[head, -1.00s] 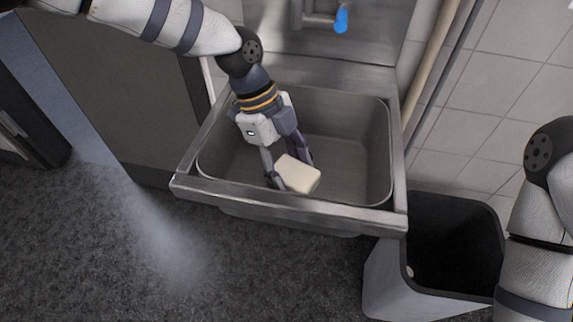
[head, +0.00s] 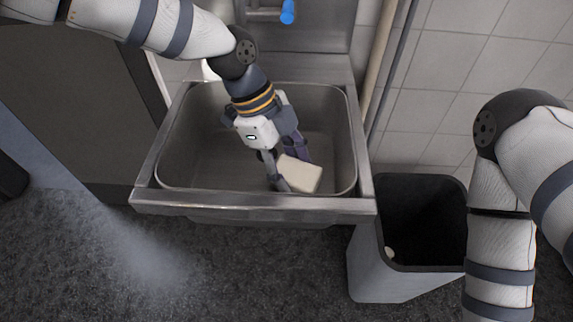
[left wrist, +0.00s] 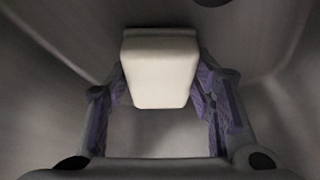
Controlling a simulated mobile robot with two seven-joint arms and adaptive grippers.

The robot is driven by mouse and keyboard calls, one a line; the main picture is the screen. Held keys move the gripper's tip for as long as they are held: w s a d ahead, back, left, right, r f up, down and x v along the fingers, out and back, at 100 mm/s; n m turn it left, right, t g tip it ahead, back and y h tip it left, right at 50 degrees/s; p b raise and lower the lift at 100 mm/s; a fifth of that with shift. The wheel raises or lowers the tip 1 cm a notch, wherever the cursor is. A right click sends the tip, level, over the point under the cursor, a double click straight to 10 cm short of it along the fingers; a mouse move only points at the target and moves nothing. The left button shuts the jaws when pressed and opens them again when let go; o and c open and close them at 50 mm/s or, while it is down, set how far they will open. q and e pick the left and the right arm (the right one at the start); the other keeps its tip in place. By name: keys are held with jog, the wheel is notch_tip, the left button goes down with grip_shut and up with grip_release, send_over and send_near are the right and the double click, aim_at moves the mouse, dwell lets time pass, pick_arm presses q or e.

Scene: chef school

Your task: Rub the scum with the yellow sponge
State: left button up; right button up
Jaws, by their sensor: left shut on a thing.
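My left gripper (head: 287,169) reaches down into the steel sink and is shut on a pale cream sponge (head: 301,175). The sponge sits near the front right of the sink basin (head: 205,160), and I cannot tell whether it touches the bottom. In the left wrist view the sponge (left wrist: 160,72) is between the two purple-grey fingers of the left gripper (left wrist: 160,90). The sponge looks cream rather than yellow. No scum can be made out in either view. My right arm shows at the right, but its gripper is out of the picture.
The sink's raised steel front rim (head: 255,205) stands close to the gripper. A blue-tipped tap (head: 287,12) is at the back. A dark, open bin (head: 425,225) stands right of the sink, near my right arm. A dark cabinet (head: 85,110) is on the left.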

pick_arm(q)
jog(key=shift+r+p, duration=0.7)
jog(key=shift+r, duration=2.35)
pick_arm(e)
jog(key=shift+w+r+t, duration=0.4)
jog(key=shift+w+r, duration=0.5)
pick_arm(q)
jog(key=shift+r+p, duration=0.3)
jog(key=shift+r, duration=1.15)
pick_arm(e)
jog(key=shift+w+r, duration=0.35)
jog(key=shift+w, duration=0.05)
